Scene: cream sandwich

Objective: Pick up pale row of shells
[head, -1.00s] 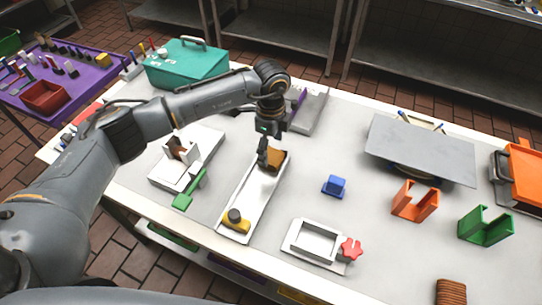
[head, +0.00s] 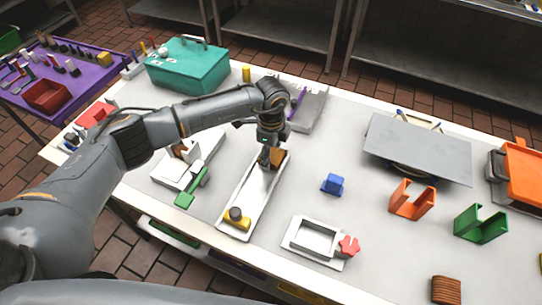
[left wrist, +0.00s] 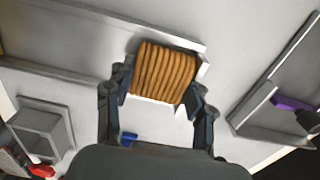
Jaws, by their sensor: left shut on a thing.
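The pale row of shells (head: 279,155) is a tan-orange, ridged block at the far end of a long white tray (head: 252,190). In the left wrist view the row (left wrist: 163,72) shows its side-by-side ridges between my fingers. My left gripper (head: 269,161) points down at the tray's far end, and in its wrist view the gripper (left wrist: 160,88) is shut on the row. The arm and fingers hide part of the row in the head view. I cannot tell whether it is lifted off the tray. My right gripper is not in view.
A darker brown row (head: 447,290) lies at the front right. A yellow piece with a dark knob (head: 236,218) sits at the tray's near end. A blue block (head: 333,184), a white frame (head: 318,240) and a green-handled tool (head: 190,192) are around the tray.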

